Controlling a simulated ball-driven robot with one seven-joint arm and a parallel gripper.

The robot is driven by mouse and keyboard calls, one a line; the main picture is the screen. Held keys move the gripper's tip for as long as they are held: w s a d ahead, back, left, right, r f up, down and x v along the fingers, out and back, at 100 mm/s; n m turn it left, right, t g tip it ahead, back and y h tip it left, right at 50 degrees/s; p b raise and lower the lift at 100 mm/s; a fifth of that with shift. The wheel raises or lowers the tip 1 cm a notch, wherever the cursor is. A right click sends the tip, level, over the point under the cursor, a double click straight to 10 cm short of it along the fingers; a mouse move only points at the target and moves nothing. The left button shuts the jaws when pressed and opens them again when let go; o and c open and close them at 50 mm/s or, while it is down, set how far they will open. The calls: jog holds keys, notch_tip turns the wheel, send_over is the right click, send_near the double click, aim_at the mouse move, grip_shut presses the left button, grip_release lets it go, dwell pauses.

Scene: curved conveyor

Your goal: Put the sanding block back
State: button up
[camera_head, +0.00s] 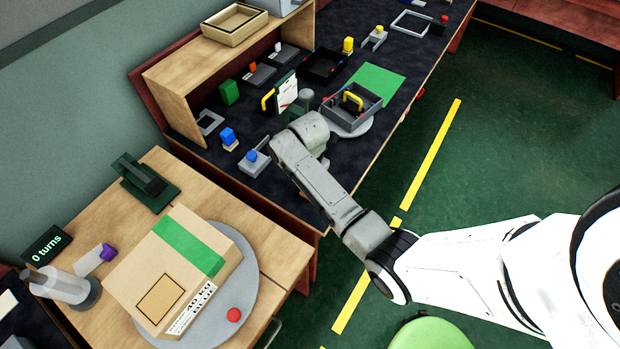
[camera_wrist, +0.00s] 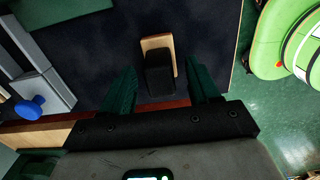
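In the wrist view, a black block on a light wooden base, which looks like the sanding block (camera_wrist: 157,43), sits on the dark bench top near the bench edge. My gripper (camera_wrist: 161,67) has two green fingers, spread apart on either side of the block's black part. Gaps show between each finger and the block, so it does not look gripped. In the head view my grey arm reaches over the bench, and it hides the gripper and this block.
A grey fixture with a blue knob (camera_head: 252,159) stands beside my arm. A grey tray with a yellow handle (camera_head: 352,102) and a green mat (camera_head: 378,82) lie beyond. A carton (camera_head: 170,262) sits on a round turntable (camera_head: 247,290) on the nearer wooden table.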

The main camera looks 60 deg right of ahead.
jog(key=shift+r, duration=0.1)
notch_tip(320, 180, up, 12)
jog(key=s+a+f+m, duration=0.5)
jog(key=s+a+m, duration=0.4)
jog(key=a, duration=0.1)
jog(key=s+a+r+m+t, duration=0.1)
jog(key=s+a+m, duration=0.2)
jog(key=s+m, duration=0.7)
jog(key=shift+s, duration=0.55)
